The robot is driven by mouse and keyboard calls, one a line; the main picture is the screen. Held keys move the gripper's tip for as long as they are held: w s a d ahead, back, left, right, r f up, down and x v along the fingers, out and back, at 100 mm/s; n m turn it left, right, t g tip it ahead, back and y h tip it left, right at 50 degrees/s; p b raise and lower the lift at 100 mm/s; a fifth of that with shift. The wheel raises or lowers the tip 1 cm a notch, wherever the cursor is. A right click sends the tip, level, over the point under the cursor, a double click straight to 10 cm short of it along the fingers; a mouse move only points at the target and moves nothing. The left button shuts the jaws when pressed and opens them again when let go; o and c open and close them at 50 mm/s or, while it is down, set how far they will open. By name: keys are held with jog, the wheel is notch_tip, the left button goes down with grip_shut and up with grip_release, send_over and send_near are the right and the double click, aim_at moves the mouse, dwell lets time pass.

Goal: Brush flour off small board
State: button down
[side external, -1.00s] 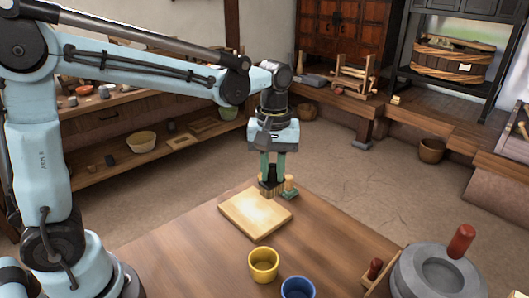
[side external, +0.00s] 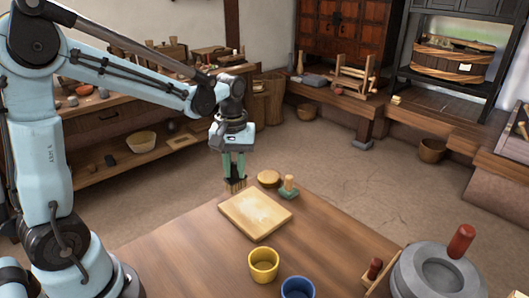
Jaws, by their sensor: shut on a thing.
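The small board (side external: 240,221) lies flat on the wooden table, with a pale patch of flour over its middle. My gripper (side external: 234,173) points down at the board's far left edge. It is shut on a small brush (side external: 235,186) with a dark top and straw-coloured bristles. The bristles are at or just beyond that edge; I cannot tell whether they touch the board or the table.
Behind the board are a round wooden piece (side external: 269,178) and a green-based tool with a wooden knob (side external: 289,188). A yellow cup (side external: 263,266), a blue cup (side external: 297,288) and a grey stone quern (side external: 440,272) stand nearer. The table left of the board is clear.

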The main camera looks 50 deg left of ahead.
aim_at(237, 177)
notch_tip(237, 177, down, 4)
jog(key=shift+r, duration=0.25)
jog(key=shift+d+f, duration=0.1)
jog(key=shift+d, duration=1.3)
jog(key=shift+d+f, duration=0.15)
jog(key=shift+d, duration=0.65)
jog(key=shift+d+f, duration=0.1)
jog(key=shift+d, duration=0.65)
jog(key=shift+d+r, duration=0.2)
jog(key=shift+d, duration=0.55)
jog(key=shift+d+f, duration=0.1)
jog(key=shift+d, duration=1.75)
jog(key=shift+w+d, duration=0.15)
jog(key=shift+d, duration=0.05)
jog(key=shift+w+a, duration=0.35)
jog(key=shift+a, duration=5.1)
jog(key=shift+w+a, duration=0.3)
jog(key=shift+w, duration=0.15)
jog(key=shift+w+d, duration=0.1)
jog(key=shift+d, duration=5.55)
jog(key=shift+d+r, duration=0.1)
jog(key=shift+r, duration=0.1)
notch_tip(237, 177, up, 8)
jog(key=shift+f, duration=0.15)
